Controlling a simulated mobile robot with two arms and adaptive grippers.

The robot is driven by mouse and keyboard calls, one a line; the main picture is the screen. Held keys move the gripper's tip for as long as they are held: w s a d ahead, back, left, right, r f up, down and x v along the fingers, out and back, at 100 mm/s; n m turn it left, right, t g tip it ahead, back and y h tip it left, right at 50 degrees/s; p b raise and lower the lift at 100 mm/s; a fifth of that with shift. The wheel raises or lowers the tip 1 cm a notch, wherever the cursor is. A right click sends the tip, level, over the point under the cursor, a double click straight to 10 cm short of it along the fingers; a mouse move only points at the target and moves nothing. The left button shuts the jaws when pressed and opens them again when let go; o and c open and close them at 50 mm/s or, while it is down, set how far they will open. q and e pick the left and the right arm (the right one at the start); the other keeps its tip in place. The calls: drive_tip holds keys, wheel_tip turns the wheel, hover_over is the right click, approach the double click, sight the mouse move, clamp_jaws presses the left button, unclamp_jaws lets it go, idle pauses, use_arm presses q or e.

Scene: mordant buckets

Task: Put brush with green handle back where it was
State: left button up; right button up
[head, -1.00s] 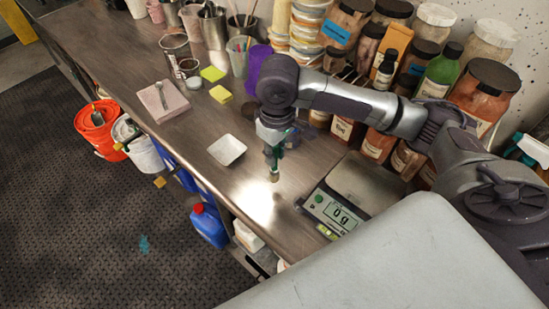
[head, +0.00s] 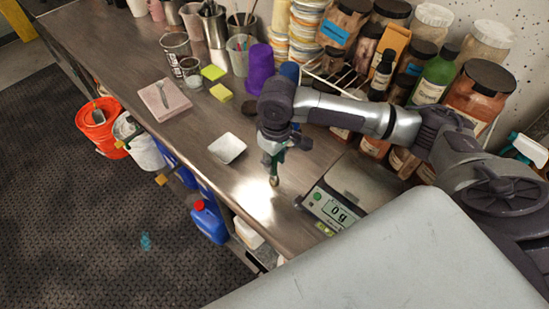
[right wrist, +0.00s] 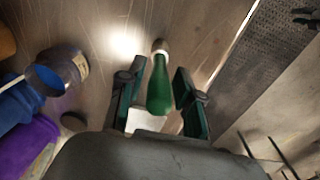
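The brush with the green handle (right wrist: 160,90) is between the two fingers of my right gripper (right wrist: 160,78) in the right wrist view. Its handle end is nearest the camera, and narrow gaps show on both sides of the handle. The fingers look parted. In the head view my right gripper (head: 285,152) is low over the table, and the brush's tip (head: 274,181) points down at the metal top. I cannot tell whether the tip touches it. The upper handle is largely hidden by the fingers there. My left gripper is not in view.
A small white tray (head: 227,148) lies left of the brush and a scale (head: 334,209) reading 0 g is to the right. Bare metal table (head: 255,195) lies in front.

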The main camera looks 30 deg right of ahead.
drive_tip(key=shift+o, duration=0.2)
drive_tip(key=shift+r, duration=0.1)
drive_tip(key=shift+r, duration=0.25)
drive_tip(key=r+b, duration=0.1)
drive_tip(key=r, duration=0.5)
drive_tip(key=r+b, duration=0.1)
drive_tip(key=r, duration=0.4)
drive_tip(key=shift+s+d+r, duration=0.1)
drive_tip(key=shift+s+r, duration=0.1)
drive_tip(key=shift+r, duration=0.15)
